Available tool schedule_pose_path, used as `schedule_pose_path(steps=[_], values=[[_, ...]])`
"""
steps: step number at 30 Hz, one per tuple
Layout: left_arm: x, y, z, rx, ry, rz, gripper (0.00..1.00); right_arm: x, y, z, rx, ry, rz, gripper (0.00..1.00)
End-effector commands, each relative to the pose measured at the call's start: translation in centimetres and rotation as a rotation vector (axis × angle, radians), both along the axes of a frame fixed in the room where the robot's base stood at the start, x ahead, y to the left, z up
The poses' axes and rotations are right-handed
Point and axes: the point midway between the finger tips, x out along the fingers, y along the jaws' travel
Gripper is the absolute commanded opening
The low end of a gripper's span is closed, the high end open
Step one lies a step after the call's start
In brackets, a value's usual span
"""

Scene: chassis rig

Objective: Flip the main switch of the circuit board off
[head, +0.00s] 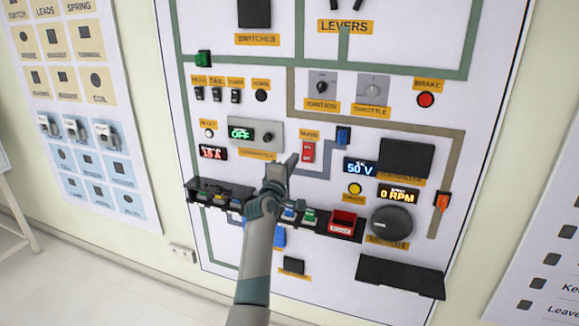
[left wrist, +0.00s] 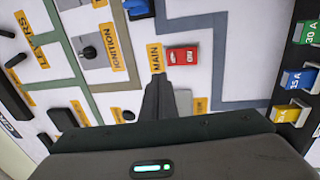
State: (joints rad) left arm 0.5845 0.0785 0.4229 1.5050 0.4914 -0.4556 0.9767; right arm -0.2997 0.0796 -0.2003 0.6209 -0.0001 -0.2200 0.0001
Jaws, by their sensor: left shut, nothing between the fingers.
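The main switch (head: 308,151) is a small red rocker under an orange MAIN label (head: 310,134) on the white circuit board (head: 345,190). In the left wrist view the red switch (left wrist: 183,56) lies just right of its MAIN label (left wrist: 156,58). My left gripper (head: 291,160) is shut and empty, its tips just left of and slightly below the switch in the head view. In the left wrist view the closed fingertips (left wrist: 158,80) end by the label, below and left of the switch. I cannot tell whether they touch the board. My right gripper is not in view.
A grey unit (head: 256,131) with a green OFF display sits left of the switch, and a blue component (head: 343,135) sits to its right. Displays read 50 V (head: 361,168) and 0 RPM (head: 398,194). A black shelf (head: 345,237) with colored blocks and a red bin juts out below.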

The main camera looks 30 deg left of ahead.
Motion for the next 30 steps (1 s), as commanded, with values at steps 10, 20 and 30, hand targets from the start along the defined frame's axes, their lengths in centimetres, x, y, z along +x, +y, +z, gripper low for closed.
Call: schedule_pose_path(steps=[10, 20, 30], values=[[-2.7, -0.6, 0.5, 0.000, 0.000, 0.000, 0.00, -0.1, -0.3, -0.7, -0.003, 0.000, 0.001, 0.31], [-2.9, -0.5, 0.5, 0.000, 0.000, 0.001, 0.00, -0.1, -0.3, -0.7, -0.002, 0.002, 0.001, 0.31], [-2.9, -0.6, 0.4, 0.001, 0.003, 0.000, 0.00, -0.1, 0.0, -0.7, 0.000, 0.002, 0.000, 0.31]])
